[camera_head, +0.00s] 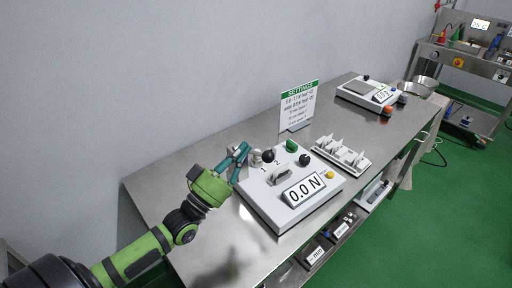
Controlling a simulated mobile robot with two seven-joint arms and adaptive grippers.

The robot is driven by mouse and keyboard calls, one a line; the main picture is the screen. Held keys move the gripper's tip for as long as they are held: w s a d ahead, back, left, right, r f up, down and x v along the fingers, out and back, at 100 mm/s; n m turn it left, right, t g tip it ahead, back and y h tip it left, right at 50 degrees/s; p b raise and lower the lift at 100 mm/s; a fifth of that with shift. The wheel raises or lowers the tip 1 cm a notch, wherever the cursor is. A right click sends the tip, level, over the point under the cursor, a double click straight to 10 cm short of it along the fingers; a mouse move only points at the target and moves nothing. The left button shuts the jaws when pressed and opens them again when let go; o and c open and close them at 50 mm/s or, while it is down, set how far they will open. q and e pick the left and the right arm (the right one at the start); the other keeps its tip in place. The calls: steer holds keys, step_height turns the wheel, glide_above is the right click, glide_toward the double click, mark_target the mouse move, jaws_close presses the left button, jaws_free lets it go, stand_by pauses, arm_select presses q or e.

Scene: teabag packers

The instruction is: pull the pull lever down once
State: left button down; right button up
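A white tester box (290,218) with a "0.0 N" display (303,190) stands on the steel table. Two black ball knobs show on it, one at the back left (267,156) and one at the right (305,160). I cannot tell for sure which is the pull lever. My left gripper (244,149), with teal fingers, is just left of the box's back left corner, beside a small grey cylinder (257,156). Its fingers look close together at the tips; whether they are open or shut is unclear. My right gripper is out of view.
The box also carries a green part (291,146) and a yellow button (330,175). A settings sign (299,102) stands behind it. A white rack (342,155) is to its right, a scale (368,93) farther back. The steel table (165,185) is bare at the left.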

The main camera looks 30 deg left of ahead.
mark_target(256, 152)
arm_select(q)
steer(key=w, duration=0.1)
steer(key=w+d+f, duration=0.1)
steer(key=w+d+f+p, duration=0.1)
steer(key=shift+w, duration=0.35)
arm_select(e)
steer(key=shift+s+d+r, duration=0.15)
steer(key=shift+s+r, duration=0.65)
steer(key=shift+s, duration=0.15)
arm_select(q)
steer(key=shift+f, duration=0.1)
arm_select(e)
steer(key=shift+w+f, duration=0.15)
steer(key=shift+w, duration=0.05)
